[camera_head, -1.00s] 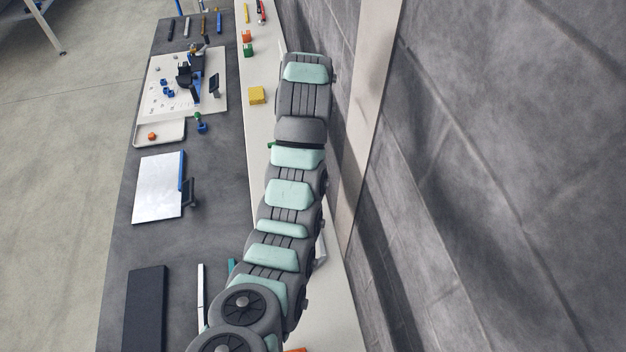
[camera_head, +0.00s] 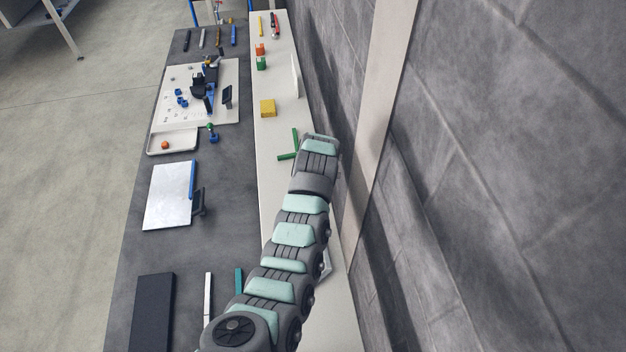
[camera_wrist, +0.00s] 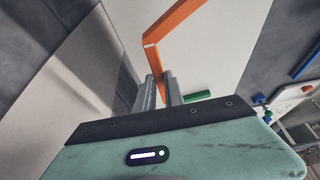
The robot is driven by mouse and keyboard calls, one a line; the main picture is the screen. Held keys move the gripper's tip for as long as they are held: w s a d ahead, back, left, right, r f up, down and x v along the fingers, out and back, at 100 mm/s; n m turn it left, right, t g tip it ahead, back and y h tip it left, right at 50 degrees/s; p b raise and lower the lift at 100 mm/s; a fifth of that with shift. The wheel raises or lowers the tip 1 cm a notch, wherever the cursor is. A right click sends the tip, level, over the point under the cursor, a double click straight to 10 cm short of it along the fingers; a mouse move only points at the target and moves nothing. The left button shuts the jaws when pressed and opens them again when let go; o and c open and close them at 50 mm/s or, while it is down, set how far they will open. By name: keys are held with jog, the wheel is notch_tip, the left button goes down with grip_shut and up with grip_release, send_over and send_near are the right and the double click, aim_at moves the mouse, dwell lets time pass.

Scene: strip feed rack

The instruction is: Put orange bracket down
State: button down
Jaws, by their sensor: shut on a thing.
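The orange bracket (camera_wrist: 175,22) is a bent orange strip seen in the wrist view. Its lower leg passes between the two fingers of my gripper (camera_wrist: 159,76), which are shut on it. Pale shelf surface shows behind the bracket; I cannot tell whether the bracket touches it. In the head view the bracket and fingers are hidden by the end of my arm, which is over the pale shelf (camera_head: 285,90) by the wall.
Green pieces (camera_head: 287,156) lie on the shelf beside my arm's end; green also shows near the fingers in the wrist view (camera_wrist: 197,96). A yellow block (camera_head: 268,108) stands farther along. The grey wall (camera_head: 470,150) is close on the right.

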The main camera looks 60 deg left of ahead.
jog(key=shift+f, duration=1.65)
jog(key=shift+f, duration=0.1)
jog(key=shift+f, duration=0.15)
jog(key=c, duration=1.4)
grip_release()
jog(key=shift+c, duration=0.2)
jog(key=shift+d+r, duration=0.15)
jog(key=shift+r, duration=0.5)
jog(key=b+v, duration=0.1)
jog(key=v, duration=1)
jog(key=shift+r, duration=0.1)
